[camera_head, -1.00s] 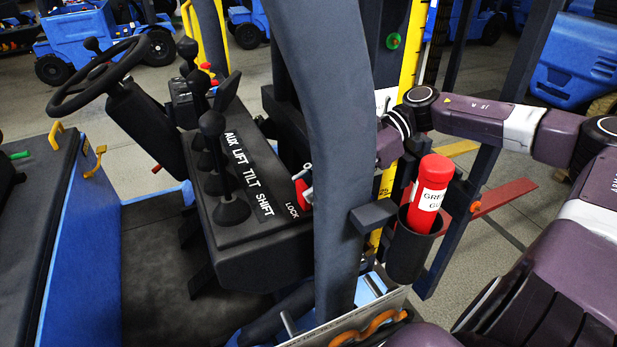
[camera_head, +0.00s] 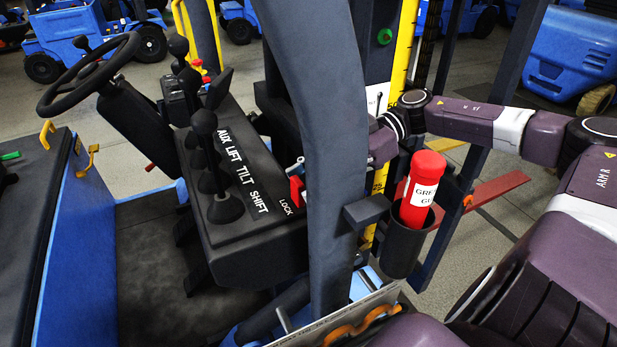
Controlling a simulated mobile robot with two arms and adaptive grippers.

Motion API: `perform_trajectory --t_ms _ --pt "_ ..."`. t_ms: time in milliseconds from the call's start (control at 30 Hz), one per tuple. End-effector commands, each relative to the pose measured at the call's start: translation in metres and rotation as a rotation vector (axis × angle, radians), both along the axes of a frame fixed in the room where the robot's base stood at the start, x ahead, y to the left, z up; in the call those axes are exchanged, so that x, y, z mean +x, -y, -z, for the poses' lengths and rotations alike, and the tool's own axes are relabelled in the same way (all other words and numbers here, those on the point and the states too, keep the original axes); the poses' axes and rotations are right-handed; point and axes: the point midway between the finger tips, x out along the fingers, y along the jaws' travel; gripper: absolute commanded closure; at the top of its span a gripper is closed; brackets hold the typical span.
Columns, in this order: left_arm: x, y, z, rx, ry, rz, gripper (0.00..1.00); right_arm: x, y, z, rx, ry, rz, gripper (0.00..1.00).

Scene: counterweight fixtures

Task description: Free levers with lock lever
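Several black-knobbed levers stand on the dark console (camera_head: 250,235); the nearest lever (camera_head: 204,123) is upright. White labels read AUX, LIFT, TILT, SHIFT. The red lock lever (camera_head: 297,189) shows at the console's right edge above the word LOCK, partly covered by the dark pillar. My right arm comes in from the right and passes behind the pillar. Only a small silver tip of my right gripper (camera_head: 296,166) shows left of the pillar, just above the red lever. Its fingers are mostly hidden, so I cannot tell whether it touches or grips. My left gripper is out of view.
The dark pillar (camera_head: 325,130) stands between me and the console. A red grease tube (camera_head: 423,180) sits in a black holder (camera_head: 405,240) fixed beside the pillar. A steering wheel (camera_head: 90,75) is at the left. Blue vehicles (camera_head: 580,55) stand behind on open floor.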

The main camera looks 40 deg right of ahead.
Motion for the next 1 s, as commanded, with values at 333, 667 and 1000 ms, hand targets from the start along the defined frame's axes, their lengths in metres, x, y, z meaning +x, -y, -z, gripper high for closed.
perform_trajectory --t_ms 333,667,1000 --pt "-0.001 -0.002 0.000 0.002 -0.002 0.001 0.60 -0.004 0.021 -0.006 -0.004 -0.002 0.005 0.57" --pt "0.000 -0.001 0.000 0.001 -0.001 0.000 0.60 -0.015 0.065 -0.022 0.000 0.001 0.002 0.57" --pt "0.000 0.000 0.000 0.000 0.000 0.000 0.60 -0.017 0.070 -0.024 0.001 0.000 0.000 0.57"
